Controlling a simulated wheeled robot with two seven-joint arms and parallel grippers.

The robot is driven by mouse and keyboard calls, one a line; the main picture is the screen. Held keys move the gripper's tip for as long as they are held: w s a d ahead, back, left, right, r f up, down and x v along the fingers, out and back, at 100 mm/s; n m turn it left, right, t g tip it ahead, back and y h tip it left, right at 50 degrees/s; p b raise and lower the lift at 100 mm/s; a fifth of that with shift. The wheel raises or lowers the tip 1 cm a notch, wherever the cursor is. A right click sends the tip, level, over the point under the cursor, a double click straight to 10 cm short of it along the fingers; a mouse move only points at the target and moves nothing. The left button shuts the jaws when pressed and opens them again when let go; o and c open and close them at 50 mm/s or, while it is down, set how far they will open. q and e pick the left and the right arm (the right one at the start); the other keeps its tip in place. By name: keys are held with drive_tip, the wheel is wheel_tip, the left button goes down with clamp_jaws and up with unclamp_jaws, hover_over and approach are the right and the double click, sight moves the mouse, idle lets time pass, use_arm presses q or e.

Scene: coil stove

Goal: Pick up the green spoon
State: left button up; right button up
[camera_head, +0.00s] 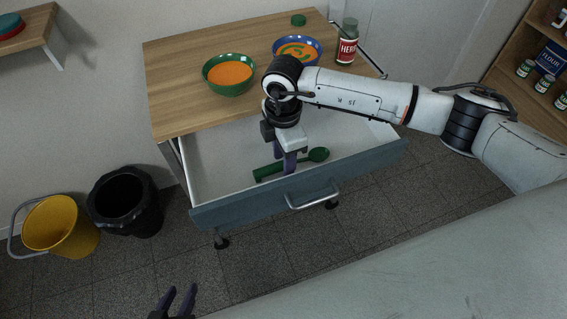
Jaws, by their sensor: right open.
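The green spoon (319,155) lies in the open drawer (215,176) of a wooden-topped cabinet. Its round bowl is to the right and its thick handle points left. My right gripper (288,170) reaches down into the drawer over the spoon's middle, with its dark fingers hiding part of the handle. The fingers are open; I cannot tell whether they touch the spoon. My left gripper (176,301) is at the bottom edge of the view, well away from the drawer, with its two fingers spread and nothing between them.
On the cabinet top (185,105) stand a green bowl of orange soup (230,75), a blue bowl (297,50), a herb jar (347,45) and a green lid (298,20). A yellow bucket (60,224) and black bin (125,200) stand left. A shelf (535,75) is right.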

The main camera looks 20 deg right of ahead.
clamp_jaws()
drive_tip(key=shift+r, duration=0.1)
wheel_tip(320, 180, up, 10)
drive_tip(key=shift+b, duration=0.4)
drive_tip(key=c, duration=0.8)
unclamp_jaws()
drive_tip(key=shift+c, duration=0.2)
clamp_jaws()
